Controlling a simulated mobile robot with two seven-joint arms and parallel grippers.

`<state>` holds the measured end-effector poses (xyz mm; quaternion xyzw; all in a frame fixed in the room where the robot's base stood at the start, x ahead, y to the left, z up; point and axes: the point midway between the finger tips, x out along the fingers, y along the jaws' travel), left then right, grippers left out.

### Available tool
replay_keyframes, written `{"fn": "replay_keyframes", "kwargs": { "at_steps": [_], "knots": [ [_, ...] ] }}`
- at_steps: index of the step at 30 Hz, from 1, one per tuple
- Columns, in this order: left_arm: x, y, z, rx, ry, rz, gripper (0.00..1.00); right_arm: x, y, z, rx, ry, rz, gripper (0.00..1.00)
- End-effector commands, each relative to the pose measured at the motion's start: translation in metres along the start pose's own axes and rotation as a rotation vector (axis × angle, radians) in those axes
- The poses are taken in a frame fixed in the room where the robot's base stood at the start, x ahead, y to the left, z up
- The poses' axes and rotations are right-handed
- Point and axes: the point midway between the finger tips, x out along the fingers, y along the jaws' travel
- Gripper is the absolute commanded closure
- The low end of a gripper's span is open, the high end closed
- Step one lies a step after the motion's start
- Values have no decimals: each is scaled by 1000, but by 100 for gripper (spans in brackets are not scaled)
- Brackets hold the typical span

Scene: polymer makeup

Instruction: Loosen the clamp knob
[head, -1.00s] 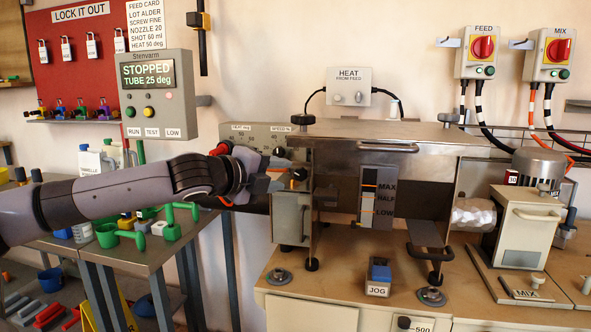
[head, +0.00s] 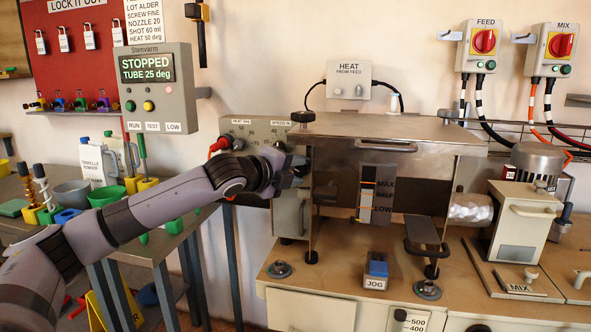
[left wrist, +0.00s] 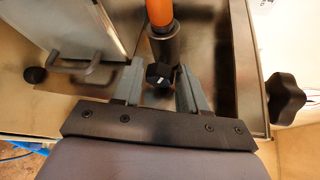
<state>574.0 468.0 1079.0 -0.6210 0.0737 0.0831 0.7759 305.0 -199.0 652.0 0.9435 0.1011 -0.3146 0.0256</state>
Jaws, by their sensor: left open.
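My left gripper (head: 290,168) is at the left end of the steel-topped machine (head: 390,132), its tips partly hidden in the head view. In the left wrist view its two grey fingers (left wrist: 160,82) are apart. A small black knob with a white mark (left wrist: 158,75) shows between them, in front of a dark cylinder with an orange part; I cannot tell whether they touch. A black lobed knob (left wrist: 286,98) is outside the fingers to the right. A black knob (head: 303,116) also stands on the machine's top left corner. I cannot tell which is the clamp knob. My right gripper is not in view.
A dial panel (head: 250,130) with a red-handled part is behind my left wrist. The control box (head: 155,90) reads STOPPED. A JOG button box (head: 376,270) stands on the bench front. A side table (head: 150,245) with bottles and cups is at left.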

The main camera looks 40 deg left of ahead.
Motion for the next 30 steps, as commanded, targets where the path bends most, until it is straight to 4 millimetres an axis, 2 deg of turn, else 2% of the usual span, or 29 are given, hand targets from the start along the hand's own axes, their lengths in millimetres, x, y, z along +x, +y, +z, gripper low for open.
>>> {"fn": "replay_keyframes", "kwargs": {
  "at_steps": [5,6,8,9,10,20,30],
  "knots": [
    [0,0,0,0,0,0,58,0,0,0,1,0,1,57],
    [0,0,0,0,0,0,65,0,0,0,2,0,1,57],
    [0,0,0,0,0,0,84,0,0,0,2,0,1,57],
    [0,0,0,-1,0,0,97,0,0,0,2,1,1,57],
    [0,0,0,-1,0,0,99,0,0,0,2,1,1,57],
    [0,2,0,-38,2,-19,99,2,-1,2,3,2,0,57],
    [1,8,0,-229,22,-124,99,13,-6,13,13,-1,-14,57]
  ]
}}
